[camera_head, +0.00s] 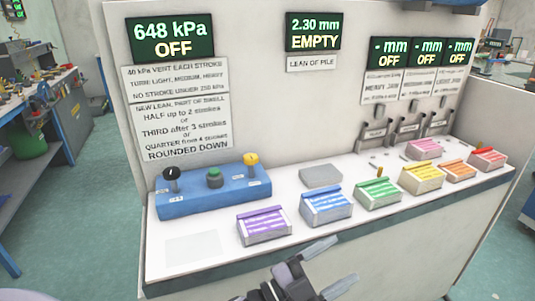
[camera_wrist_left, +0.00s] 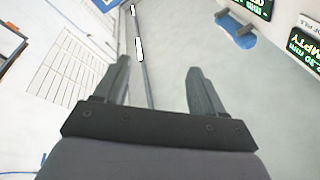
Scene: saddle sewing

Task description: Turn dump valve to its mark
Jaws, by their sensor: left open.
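A blue control box (camera_head: 213,200) sits at the left end of the white bench top. On it are a black-topped knob (camera_head: 171,175) at the left, a green button (camera_head: 214,178) in the middle and a yellow-topped knob (camera_head: 251,162) at the right. Their small labels are too small to read, so I cannot tell which is the dump valve. My left gripper (camera_head: 345,259) is at the bottom of the head view, in front of the bench edge and apart from the box. It is open and empty; its two fingers also show in the left wrist view (camera_wrist_left: 158,66). My right gripper is not in view.
Several coloured boxes, including a purple one (camera_head: 264,225) and a blue one (camera_head: 326,205), stand along the bench. Displays on the panel behind include 648 kPa OFF (camera_head: 170,38) and 2.30 mm EMPTY (camera_head: 314,31). The bench's front left corner is clear.

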